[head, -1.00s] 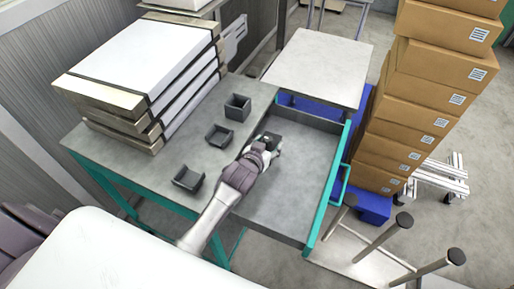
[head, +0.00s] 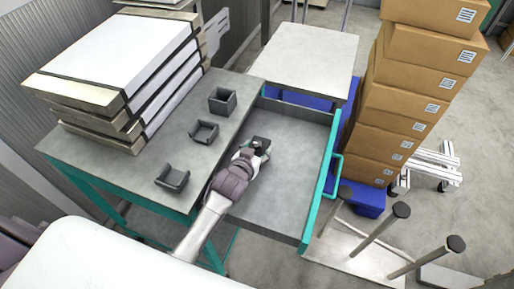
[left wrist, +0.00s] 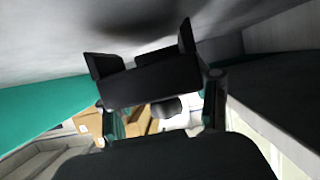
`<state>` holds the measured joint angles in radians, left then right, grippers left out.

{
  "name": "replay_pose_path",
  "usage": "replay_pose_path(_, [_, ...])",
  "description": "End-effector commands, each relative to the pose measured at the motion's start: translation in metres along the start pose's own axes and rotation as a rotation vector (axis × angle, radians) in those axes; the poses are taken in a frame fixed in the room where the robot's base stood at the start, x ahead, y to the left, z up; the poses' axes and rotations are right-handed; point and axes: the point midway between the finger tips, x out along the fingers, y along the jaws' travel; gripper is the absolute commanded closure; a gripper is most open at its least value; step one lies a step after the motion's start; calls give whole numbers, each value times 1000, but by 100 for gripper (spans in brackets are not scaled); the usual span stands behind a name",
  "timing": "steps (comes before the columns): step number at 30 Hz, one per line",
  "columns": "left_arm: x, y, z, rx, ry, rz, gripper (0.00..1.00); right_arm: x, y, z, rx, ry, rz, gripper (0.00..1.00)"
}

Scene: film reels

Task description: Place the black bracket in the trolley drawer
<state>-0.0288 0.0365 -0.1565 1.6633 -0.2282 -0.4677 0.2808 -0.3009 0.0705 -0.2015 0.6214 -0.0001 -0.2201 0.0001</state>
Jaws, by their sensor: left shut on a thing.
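The trolley drawer (head: 285,195) is pulled open, with a grey floor and a teal front. My left gripper (head: 254,150) is over the drawer, near its side by the tabletop. It is shut on the black bracket (head: 261,142). In the left wrist view the bracket (left wrist: 150,82) shows as a dark channel with two upturned ends, between the fingers of the gripper (left wrist: 162,100). The grey surface in that view looks close to the bracket, but I cannot tell whether they touch. My right gripper is not in view.
Three dark grey trays or brackets (head: 204,131) stand on the trolley top (head: 110,160) left of the drawer. A stack of white-topped slabs (head: 120,60) is at the back left. Cardboard boxes (head: 405,100) rise at the right. The drawer floor around my gripper is clear.

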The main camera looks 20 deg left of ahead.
Motion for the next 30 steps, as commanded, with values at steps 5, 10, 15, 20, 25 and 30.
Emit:
replay_pose_path(5, [1,0,2,0,0,0,36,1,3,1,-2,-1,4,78])
replay_pose_path(10, [1,0,2,0,0,0,13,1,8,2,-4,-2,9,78])
replay_pose_path(15, [1,0,2,-1,0,0,13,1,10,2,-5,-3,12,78])
replay_pose_path(20, [-1,0,-2,0,1,0,13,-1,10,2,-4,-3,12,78])
replay_pose_path(25, [-17,0,-8,-1,-1,1,13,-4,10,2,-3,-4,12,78])
replay_pose_path(30, [-49,0,-8,-2,-1,0,13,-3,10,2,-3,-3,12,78])
